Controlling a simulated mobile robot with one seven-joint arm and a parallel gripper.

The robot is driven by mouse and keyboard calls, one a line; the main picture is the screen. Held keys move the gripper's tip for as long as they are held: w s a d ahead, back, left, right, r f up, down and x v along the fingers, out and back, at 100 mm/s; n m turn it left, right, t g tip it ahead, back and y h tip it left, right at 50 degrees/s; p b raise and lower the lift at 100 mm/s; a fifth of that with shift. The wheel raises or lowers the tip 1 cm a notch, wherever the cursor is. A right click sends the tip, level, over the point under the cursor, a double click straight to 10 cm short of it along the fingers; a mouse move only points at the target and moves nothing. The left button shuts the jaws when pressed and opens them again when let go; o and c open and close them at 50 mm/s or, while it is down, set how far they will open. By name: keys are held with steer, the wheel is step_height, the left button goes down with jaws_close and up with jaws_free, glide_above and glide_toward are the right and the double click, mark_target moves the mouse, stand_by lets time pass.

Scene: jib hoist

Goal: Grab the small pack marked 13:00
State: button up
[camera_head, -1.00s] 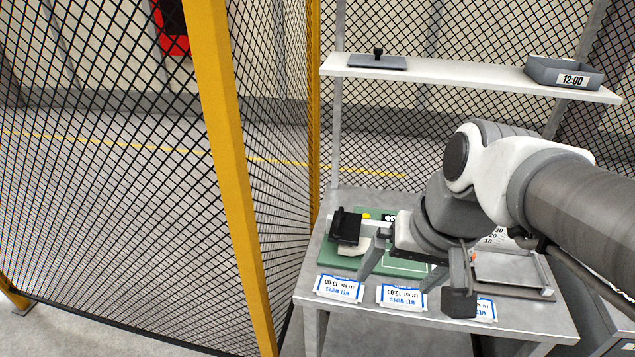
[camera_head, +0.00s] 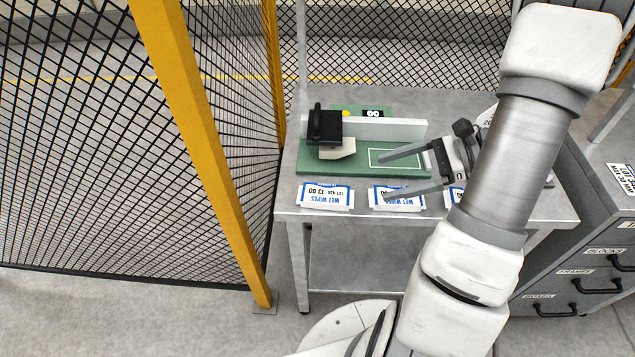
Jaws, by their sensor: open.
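The small pack marked 13:00 (camera_head: 325,196) is white with blue print reading WET WIPES. It lies at the left of the table's front edge, its print upside down. A second wet wipes pack (camera_head: 397,198) lies to its right, partly covered by one finger. A third pack (camera_head: 455,196) is mostly hidden by my arm. My gripper (camera_head: 384,175) is open and empty, its two fingers pointing left. The fingers appear over the green mat and the second pack, to the right of the 13:00 pack. I cannot tell their height above the table.
A green mat (camera_head: 370,171) lies behind the packs, with a black-handled block (camera_head: 324,127) at its left. A yellow post (camera_head: 205,150) and mesh fence stand left of the table. A grey drawer cabinet (camera_head: 590,235) stands at the right.

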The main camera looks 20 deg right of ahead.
steer(key=shift+w+d+f+m+t, duration=0.2)
steer(key=shift+d+f+m+t, duration=0.3)
steer(key=shift+d+f+m, duration=0.4)
steer(key=shift+w+a+f, duration=0.1)
steer(key=shift+a+f, duration=0.2)
steer(key=shift+f, duration=0.05)
steer(key=b, duration=0.3)
glide_toward(319, 192)
steer(key=x, duration=0.5)
steer(key=shift+d+f, duration=0.2)
steer(key=shift+b+x, duration=0.4)
steer(key=shift+x, duration=2.3)
steer(key=shift+a+r, duration=0.15)
steer(key=shift+r, duration=0.05)
steer(key=shift+c, duration=0.2)
steer(key=c, duration=1.4)
steer(key=shift+o, duration=0.2)
steer(key=shift+r, duration=0.1)
